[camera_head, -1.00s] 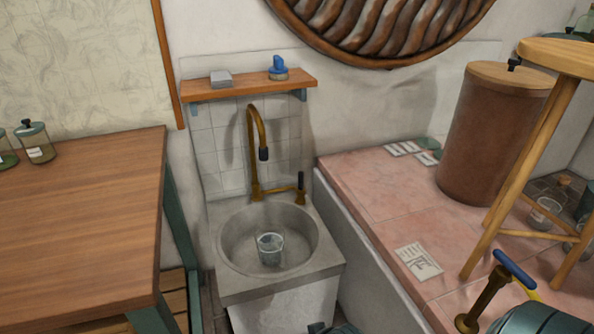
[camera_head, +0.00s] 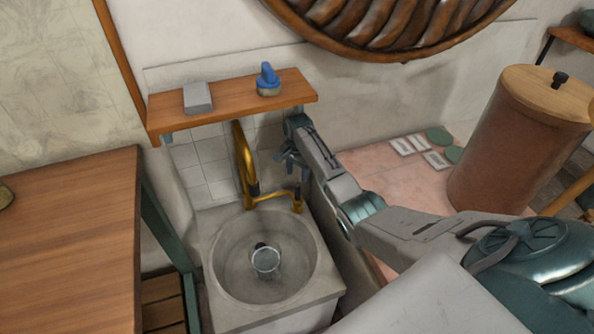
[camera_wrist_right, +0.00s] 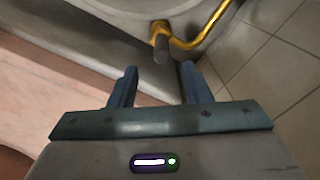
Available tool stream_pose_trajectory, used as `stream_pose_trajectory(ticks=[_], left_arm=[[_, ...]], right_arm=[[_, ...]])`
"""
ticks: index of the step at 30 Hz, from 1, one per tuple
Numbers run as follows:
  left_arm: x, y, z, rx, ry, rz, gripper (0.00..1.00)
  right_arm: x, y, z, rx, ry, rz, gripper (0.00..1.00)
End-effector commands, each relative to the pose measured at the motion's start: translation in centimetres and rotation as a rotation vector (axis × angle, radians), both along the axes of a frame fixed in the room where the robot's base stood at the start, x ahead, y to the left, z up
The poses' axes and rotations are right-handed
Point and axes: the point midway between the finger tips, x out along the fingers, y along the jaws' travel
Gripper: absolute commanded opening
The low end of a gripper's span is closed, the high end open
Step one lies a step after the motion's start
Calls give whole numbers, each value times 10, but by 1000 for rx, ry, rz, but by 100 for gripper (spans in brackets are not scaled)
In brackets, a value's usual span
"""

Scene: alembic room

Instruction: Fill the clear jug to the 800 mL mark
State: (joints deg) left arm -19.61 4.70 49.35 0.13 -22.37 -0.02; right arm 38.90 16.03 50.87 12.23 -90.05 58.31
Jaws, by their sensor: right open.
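The clear jug (camera_head: 266,263) stands in the round basin of the grey sink (camera_head: 222,262). Its marks and any water level are too small to read. The brass tap (camera_head: 243,160) rises behind the basin, and I see no stream from it. A brass side valve (camera_head: 297,203) sits to its right. In the wrist view, the valve's dark handle (camera_wrist_right: 161,48) lies just beyond my right fingertips, between their lines. My right gripper (camera_head: 288,158) is open and empty above the valve; it also shows in the wrist view (camera_wrist_right: 158,70). My left gripper is out of view.
A wooden shelf (camera_head: 230,103) with a grey block (camera_head: 197,97) and a blue-topped item (camera_head: 268,80) is close above my right gripper. A wooden table (camera_head: 70,240) stands left of the sink. A brown canister (camera_head: 520,140) stands on the pink tiled ledge (camera_head: 385,175).

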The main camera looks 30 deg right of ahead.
Motion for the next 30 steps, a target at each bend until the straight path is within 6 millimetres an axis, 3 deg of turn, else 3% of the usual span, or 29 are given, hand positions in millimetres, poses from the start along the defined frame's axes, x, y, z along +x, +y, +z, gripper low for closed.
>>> stream_pose_trajectory(ticks=[2,5,10,18,30], left_arm=[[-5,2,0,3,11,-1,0],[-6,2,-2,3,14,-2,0],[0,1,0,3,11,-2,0],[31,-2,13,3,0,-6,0],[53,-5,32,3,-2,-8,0]], right_arm=[[3,-2,7,5,13,-20,44],[3,-3,3,7,19,-29,44],[2,-2,-23,8,19,-27,44],[3,-2,-78,7,16,-26,44],[3,-3,-100,5,14,-25,44]])
